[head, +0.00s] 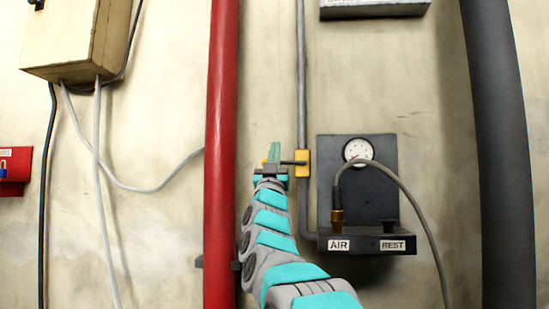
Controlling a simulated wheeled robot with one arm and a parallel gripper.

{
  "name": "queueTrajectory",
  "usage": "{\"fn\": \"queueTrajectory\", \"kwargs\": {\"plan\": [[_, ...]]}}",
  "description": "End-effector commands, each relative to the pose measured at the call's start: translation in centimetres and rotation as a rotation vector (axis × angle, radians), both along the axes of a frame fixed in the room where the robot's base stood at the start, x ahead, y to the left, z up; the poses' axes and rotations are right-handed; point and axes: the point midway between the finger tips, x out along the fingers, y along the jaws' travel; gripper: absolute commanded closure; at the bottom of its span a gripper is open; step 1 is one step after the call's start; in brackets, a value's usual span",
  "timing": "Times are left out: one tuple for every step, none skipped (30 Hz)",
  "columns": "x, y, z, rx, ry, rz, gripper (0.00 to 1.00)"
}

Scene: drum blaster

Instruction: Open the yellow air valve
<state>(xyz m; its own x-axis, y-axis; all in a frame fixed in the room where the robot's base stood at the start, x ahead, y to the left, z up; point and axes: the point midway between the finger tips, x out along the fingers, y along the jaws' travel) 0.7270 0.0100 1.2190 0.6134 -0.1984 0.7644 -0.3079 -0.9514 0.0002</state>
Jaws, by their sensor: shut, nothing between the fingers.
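The yellow air valve (303,167) sits on the grey vertical pipe, left of the gauge panel. A thin dark lever (293,162) runs sideways from the valve to the left, across the pipe's line. My gripper (273,152) is at the lever's left end, its green fingers pointing up, shut with nothing held. A small yellow bit shows just left of the fingers; I cannot tell whether it belongs to the lever. The fingers overlap the lever's end in the picture, and I cannot tell whether they touch it.
A thick red pipe (221,120) stands close left of my arm. On the right are a dark panel with a round gauge (358,150), a shelf labelled AIR and REST (366,243), and a looping hose (412,206). A thick dark pipe (500,150) stands far right.

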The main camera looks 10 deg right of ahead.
Motion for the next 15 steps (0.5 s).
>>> {"fn": "queueTrajectory", "kwargs": {"plan": [[0.2,-0.1,0.3,0.000,-0.001,-0.001,1.00],[0.3,-0.1,0.4,0.000,-0.002,-0.001,1.00],[0.4,-0.2,0.7,0.001,-0.003,-0.001,1.00],[0.5,-0.2,0.8,0.000,-0.004,-0.001,1.00],[0.6,-0.3,0.9,0.000,-0.004,-0.002,1.00],[0.7,-0.3,1.1,0.000,-0.003,-0.002,1.00],[0.8,-0.3,1.1,-0.001,-0.003,-0.001,1.00],[1.0,-0.3,1.2,0.000,-0.001,-0.001,1.00],[1.0,-0.3,0.7,-0.001,0.001,-0.002,1.00],[1.1,-0.4,0.4,0.000,0.000,-0.002,1.00],[1.1,-0.4,0.2,0.000,0.000,-0.002,1.00],[1.2,-0.4,-0.2,-0.001,0.001,-0.002,1.00],[1.2,-0.4,-0.5,-0.001,0.002,-0.002,1.00],[1.3,-0.4,-0.8,-0.002,0.004,-0.002,1.00],[1.4,-0.4,-1.1,-0.002,0.004,-0.001,1.00]]}}
